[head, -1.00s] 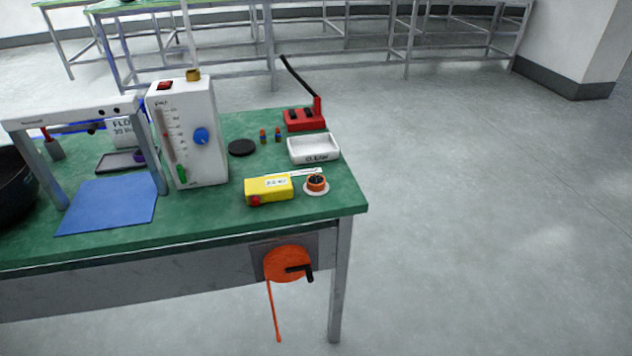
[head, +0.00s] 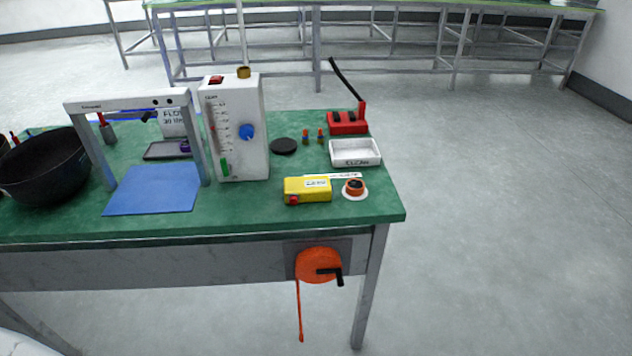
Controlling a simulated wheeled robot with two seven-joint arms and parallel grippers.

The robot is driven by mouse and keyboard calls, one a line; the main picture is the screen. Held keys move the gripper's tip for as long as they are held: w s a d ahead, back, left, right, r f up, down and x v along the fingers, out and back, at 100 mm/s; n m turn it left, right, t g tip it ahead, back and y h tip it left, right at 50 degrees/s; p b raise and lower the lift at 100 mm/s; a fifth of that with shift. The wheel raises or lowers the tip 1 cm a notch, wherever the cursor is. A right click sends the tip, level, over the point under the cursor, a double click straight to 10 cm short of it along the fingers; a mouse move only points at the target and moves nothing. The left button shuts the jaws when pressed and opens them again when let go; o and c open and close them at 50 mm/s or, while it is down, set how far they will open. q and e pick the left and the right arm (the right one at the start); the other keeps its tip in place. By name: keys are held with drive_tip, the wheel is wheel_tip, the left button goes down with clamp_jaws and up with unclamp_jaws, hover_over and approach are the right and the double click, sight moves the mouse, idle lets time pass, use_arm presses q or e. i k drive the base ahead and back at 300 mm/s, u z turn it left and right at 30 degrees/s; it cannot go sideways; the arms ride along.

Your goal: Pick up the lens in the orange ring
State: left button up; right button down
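The lens in the orange ring (head: 354,186) is a small dark disc with an orange rim. It rests on a round white pad on the green bench top, near the right front corner. Neither of my grippers shows in the head view, and nothing is touching the lens.
A yellow box (head: 307,190) lies just left of the lens. A white tray (head: 355,153) and a red lever device (head: 347,122) stand behind it. A tall white flow unit (head: 235,130), a blue mat (head: 154,189) and a black bowl (head: 45,167) are further left. An orange crank wheel (head: 318,265) hangs below the bench edge.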

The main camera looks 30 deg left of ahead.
sight(354, 187)
drive_tip(key=k, duration=0.45)
drive_tip(key=u, duration=0.45)
drive_tip(key=i, duration=0.9)
drive_tip(key=u, duration=0.55)
